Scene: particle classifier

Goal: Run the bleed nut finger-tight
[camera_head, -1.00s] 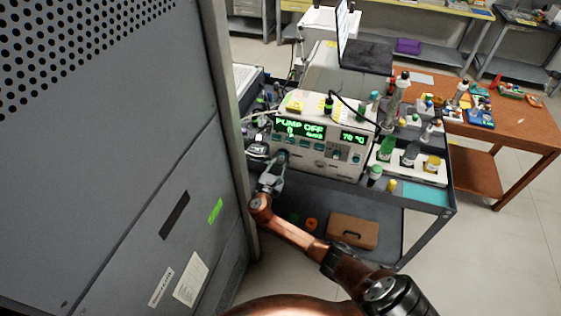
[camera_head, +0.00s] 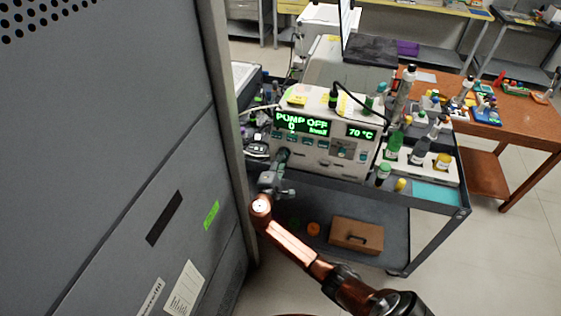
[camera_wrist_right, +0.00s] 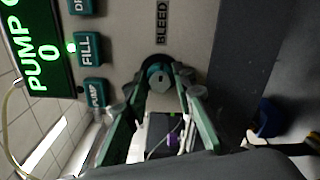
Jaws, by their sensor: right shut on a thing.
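The pump unit (camera_head: 330,160) is a pale box on the cart, and its green display reads PUMP OFF, 0 and 70 °C. The bleed nut (camera_wrist_right: 158,77) is a small round teal knob below the BLEED label in a dark round recess. My right gripper (camera_head: 281,160) reaches the lower left of the front panel and hides the nut in the head view. In the right wrist view its two green fingers (camera_wrist_right: 162,90) are shut on the nut, one on each side. My left gripper is not in view.
A large grey cabinet (camera_head: 120,170) stands close on the left. Bottles, including a green one (camera_head: 394,145), stand on the cart right of the unit. FILL (camera_wrist_right: 88,49) and PUMP (camera_wrist_right: 95,92) buttons sit beside the nut. A brown case (camera_head: 356,234) lies on the lower shelf.

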